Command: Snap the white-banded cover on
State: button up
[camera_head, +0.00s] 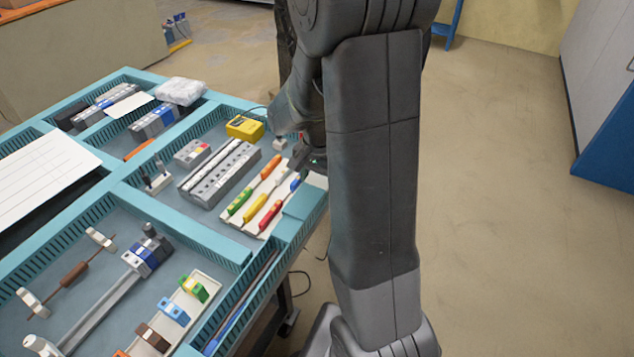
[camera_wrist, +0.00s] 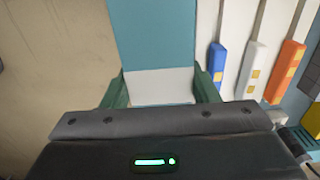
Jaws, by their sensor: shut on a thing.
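In the wrist view my gripper (camera_wrist: 158,92) has its two green fingers on either side of a pale, flat piece (camera_wrist: 160,82). The fingers are shut on it. In the head view my arm hides most of the gripper, which is at the right edge of the teal tray. Small coloured blocks stand in a pale tray (camera_head: 120,352) at the front, including a blue one (camera_head: 173,311) and a green one (camera_head: 195,286). A grey rail (camera_head: 105,308) carries blue-and-grey modules (camera_head: 147,256).
The panel also shows in the wrist view (camera_wrist: 153,32). Open floor lies right of the tray.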

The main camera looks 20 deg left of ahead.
aim_at(319, 181)
jog(key=shift+r+p, duration=1.85)
jog(key=shift+r, duration=0.65)
